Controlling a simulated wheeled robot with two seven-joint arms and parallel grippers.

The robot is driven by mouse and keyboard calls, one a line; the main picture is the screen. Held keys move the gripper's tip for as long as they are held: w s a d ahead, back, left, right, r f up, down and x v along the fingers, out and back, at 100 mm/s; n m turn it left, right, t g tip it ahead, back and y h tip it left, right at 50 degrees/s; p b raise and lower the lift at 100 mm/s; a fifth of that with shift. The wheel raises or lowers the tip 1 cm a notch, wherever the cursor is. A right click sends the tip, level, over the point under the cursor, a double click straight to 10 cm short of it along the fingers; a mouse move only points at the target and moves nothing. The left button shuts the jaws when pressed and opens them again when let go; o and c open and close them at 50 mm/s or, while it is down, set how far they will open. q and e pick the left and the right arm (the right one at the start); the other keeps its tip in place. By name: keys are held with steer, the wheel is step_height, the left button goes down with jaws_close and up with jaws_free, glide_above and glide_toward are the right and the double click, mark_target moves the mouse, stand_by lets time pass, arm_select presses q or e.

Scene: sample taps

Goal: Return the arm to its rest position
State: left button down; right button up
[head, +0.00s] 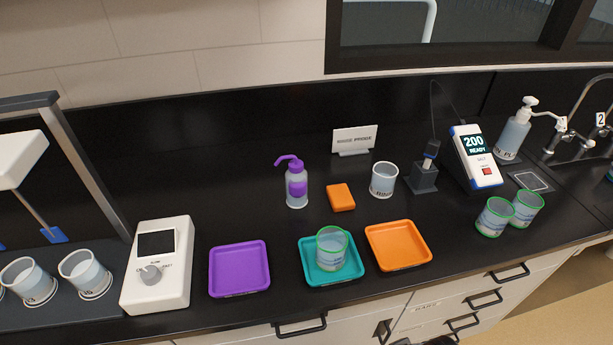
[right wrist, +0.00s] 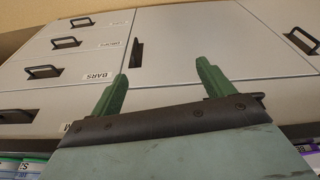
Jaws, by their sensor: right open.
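My right gripper (right wrist: 162,70) shows in the right wrist view. Its two green fingers are spread apart with nothing between them, in front of grey cabinet drawers and doors. In the head view no gripper shows; a small dark shape at the bottom edge may be part of my arm. My left gripper is in neither view.
The black bench (head: 285,225) holds a purple tray (head: 239,287), a teal tray (head: 310,278) with a green-rimmed beaker (head: 331,250), and an orange tray (head: 398,263). Two more green-rimmed beakers (head: 494,217) (head: 526,207) stand at right. Drawers (right wrist: 90,65) front my gripper.

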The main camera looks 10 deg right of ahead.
step_height(320, 180, down, 14)
steer(key=s+b, duration=0.2)
steer(key=s+d+f+g+b, duration=0.1)
steer(key=s+f+b, duration=0.1)
steer(key=s+f, duration=0.6)
steer(key=s+d+f+g+b, duration=0.1)
steer(key=s+d+f+b, duration=0.1)
steer(key=s+f, duration=0.6)
step_height(320, 180, down, 5)
steer(key=shift+s+f+b, duration=0.2)
steer(key=shift+s+b, duration=0.2)
